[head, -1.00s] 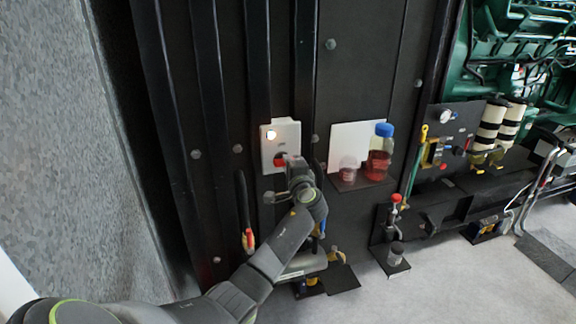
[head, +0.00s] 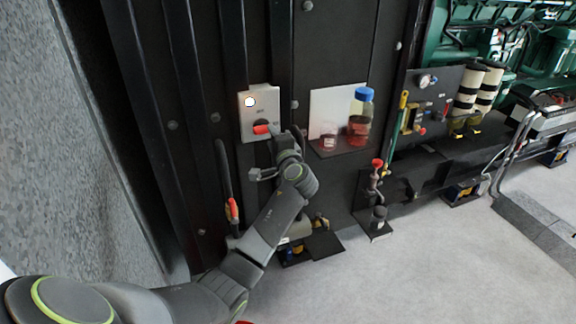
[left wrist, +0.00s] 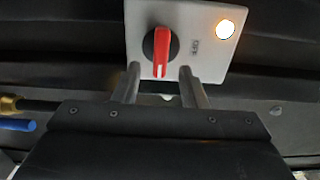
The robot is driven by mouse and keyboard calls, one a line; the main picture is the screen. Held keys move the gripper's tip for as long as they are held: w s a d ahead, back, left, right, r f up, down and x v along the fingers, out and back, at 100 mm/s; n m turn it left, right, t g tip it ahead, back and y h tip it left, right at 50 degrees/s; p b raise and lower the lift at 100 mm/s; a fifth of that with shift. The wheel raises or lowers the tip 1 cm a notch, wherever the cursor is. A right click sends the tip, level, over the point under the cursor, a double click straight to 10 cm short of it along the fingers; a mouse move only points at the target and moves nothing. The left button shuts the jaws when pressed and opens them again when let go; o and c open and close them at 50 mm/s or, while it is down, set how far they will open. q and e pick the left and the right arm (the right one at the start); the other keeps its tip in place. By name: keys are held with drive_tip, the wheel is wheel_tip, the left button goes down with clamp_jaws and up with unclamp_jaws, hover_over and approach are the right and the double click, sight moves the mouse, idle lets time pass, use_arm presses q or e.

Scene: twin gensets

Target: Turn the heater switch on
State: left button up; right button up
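The heater switch is a red-handled rotary knob (head: 261,129) on a pale switch box (head: 246,123) fixed to the black wall. In the left wrist view the red handle (left wrist: 161,47) stands upright in the picture, with an OFF label to its right. A round lamp (head: 249,102) on the box is lit; it also glows in the left wrist view (left wrist: 225,29). My left gripper (left wrist: 160,72) is open and empty, its two fingers apart below the knob in that view. In the head view the left gripper (head: 273,141) is just below and right of the knob. My right gripper is not in view.
A shelf right of the box holds a blue-capped bottle (head: 361,118) of red liquid and a small jar (head: 329,141). A red-handled tool (head: 232,209) hangs at lower left. Black wall ribs stand beside the box. Green engine parts (head: 470,40) fill the upper right.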

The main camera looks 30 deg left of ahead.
use_arm(q)
drive_tip(key=b+v, duration=0.4)
drive_tip(key=v, duration=0.9)
drive_tip(key=shift+s, duration=0.1)
drive_tip(key=shift+d+f, duration=0.1)
